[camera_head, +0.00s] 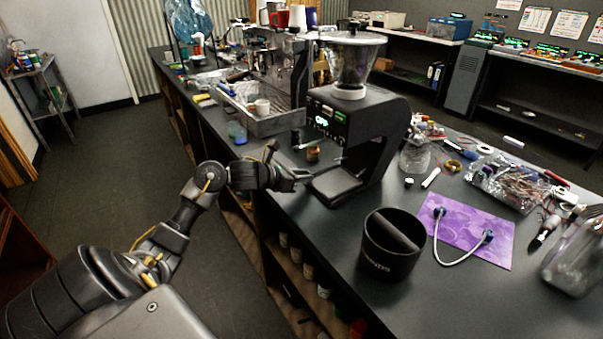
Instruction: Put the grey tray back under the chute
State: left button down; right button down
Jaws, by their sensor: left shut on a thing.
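The black coffee grinder (385,115) stands on the dark counter, with a clear hopper on top and a small lit display on its front. Its chute is on the display side, above the base. A flat dark grey tray (336,186) shows low under the chute, at the grinder's foot. Whether it is fully seated there I cannot tell. My left gripper (299,177) reaches over the counter edge from the left and is shut at the tray's left side. Its fingertips are small and dark, so the exact grip is hard to see. My right gripper is not in view.
A black knock bin (391,245) stands in front of the grinder. A purple mat (466,231) with a white cable lies right of it. An espresso machine (270,90) stands behind, and a blue cup (237,132) is near the counter's left edge. Glass jars and tools crowd the right.

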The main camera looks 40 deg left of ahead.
pick_arm(q)
jog(key=shift+s+a, duration=0.1)
jog(key=shift+f+b, duration=0.15)
jog(key=shift+b, duration=0.15)
jog(key=c, duration=1.3)
grip_release()
jog(key=shift+o, duration=0.2)
jog(key=shift+r, duration=0.2)
jog(key=b+v, duration=0.2)
jog(key=v, duration=1)
